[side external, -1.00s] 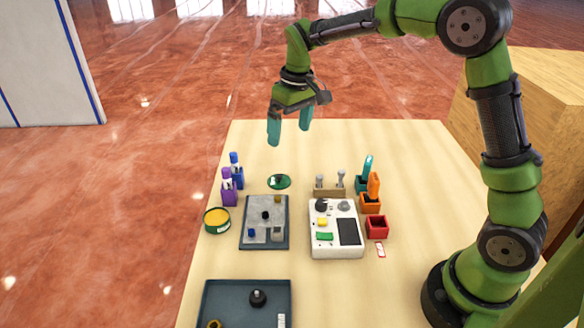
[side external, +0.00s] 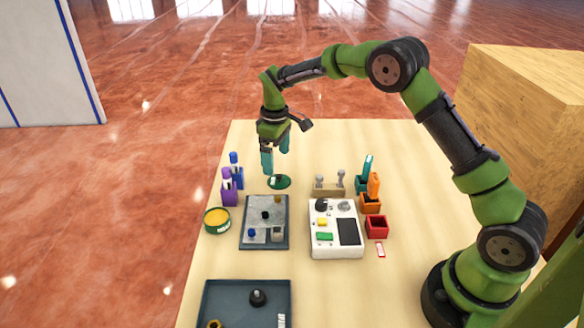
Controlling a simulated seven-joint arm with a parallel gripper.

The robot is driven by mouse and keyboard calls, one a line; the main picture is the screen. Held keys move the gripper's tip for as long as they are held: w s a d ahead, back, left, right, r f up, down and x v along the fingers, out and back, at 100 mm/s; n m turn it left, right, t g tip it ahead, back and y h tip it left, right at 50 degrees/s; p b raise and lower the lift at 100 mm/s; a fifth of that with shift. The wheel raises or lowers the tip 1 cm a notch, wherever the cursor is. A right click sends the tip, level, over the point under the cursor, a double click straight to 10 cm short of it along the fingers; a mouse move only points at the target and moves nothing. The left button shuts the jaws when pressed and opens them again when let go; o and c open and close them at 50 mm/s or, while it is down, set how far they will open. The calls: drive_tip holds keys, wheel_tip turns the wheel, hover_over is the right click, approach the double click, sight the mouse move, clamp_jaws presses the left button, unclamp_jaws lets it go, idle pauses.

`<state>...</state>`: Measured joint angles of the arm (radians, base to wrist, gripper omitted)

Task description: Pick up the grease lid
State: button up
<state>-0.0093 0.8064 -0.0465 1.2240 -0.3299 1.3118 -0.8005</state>
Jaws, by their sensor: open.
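The grease lid (side external: 280,182) is a dark green disc lying flat on the pale table, behind the grey plate. Its left part is partly covered by a fingertip of my gripper (side external: 275,162). My gripper points down with its two teal fingers apart, just above or around the lid; I cannot tell whether a finger touches it. The open grease tin (side external: 217,221), green with yellow grease inside, stands to the left front of the lid.
Purple (side external: 229,190) and blue (side external: 236,174) bottles stand left of the lid. A wooden block with two metal pegs (side external: 329,190) is to the right. The grey plate (side external: 252,212), a white device (side external: 323,249), coloured holders and a dark tray (side external: 230,291) lie nearer.

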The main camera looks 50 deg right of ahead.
sight(279, 176)
drive_tip(key=f, duration=0.6)
drive_tip(key=shift+d+f, duration=0.3)
drive_tip(key=shift+d, duration=0.05)
drive_tip(key=c, duration=1.1)
